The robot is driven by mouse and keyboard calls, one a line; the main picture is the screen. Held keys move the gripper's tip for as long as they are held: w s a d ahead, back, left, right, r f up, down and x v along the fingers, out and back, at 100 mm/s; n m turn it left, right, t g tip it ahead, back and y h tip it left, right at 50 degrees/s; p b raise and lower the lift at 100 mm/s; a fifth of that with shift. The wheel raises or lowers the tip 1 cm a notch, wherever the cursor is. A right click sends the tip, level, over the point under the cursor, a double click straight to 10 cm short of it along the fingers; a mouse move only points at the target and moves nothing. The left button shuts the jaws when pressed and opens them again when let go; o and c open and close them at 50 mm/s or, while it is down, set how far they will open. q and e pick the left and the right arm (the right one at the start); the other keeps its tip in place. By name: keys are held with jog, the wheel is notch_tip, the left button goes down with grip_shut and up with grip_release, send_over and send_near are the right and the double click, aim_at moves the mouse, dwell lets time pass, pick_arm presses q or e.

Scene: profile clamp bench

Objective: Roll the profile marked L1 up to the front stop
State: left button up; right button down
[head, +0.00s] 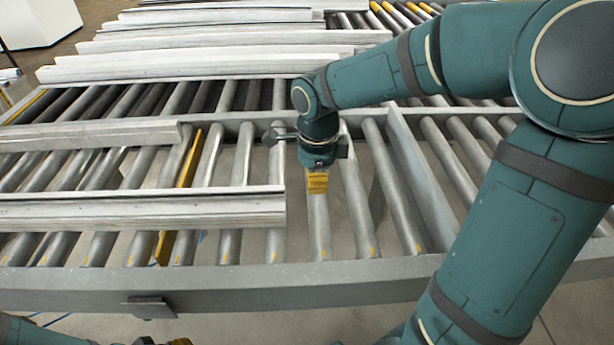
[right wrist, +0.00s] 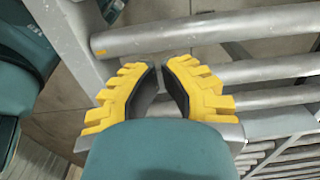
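Two long light-grey profiles lie across the rollers on the left in the head view: a nearer one (head: 140,208) and a farther one (head: 90,136). No L1 mark is readable on either, so I cannot tell which is L1. I cannot identify the front stop with certainty; a grey upright plate (head: 420,180) stands between the rollers to the right. My right gripper (head: 318,184) points down over the rollers, right of the nearer profile's end and apart from it. In the right wrist view its yellow fingers (right wrist: 160,68) nearly meet, with nothing between them. My left gripper (head: 178,342) barely shows at the bottom edge.
Several more profiles (head: 210,62) lie stacked side by side at the back. A grey front rail (head: 250,278) with a small dark bracket (head: 148,308) bounds the roller bench. A yellow strip (head: 189,158) runs between rollers under the nearer profile. Rollers right of the profiles are bare.

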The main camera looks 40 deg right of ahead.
aim_at(260, 206)
notch_tip(260, 206, down, 7)
jog(key=shift+f+b, duration=0.1)
jog(key=shift+b, duration=0.4)
jog(key=shift+w+a, duration=0.6)
jog(key=shift+a, duration=0.25)
jog(key=shift+w+a, duration=0.6)
jog(key=shift+a, duration=0.25)
jog(key=shift+f, duration=0.1)
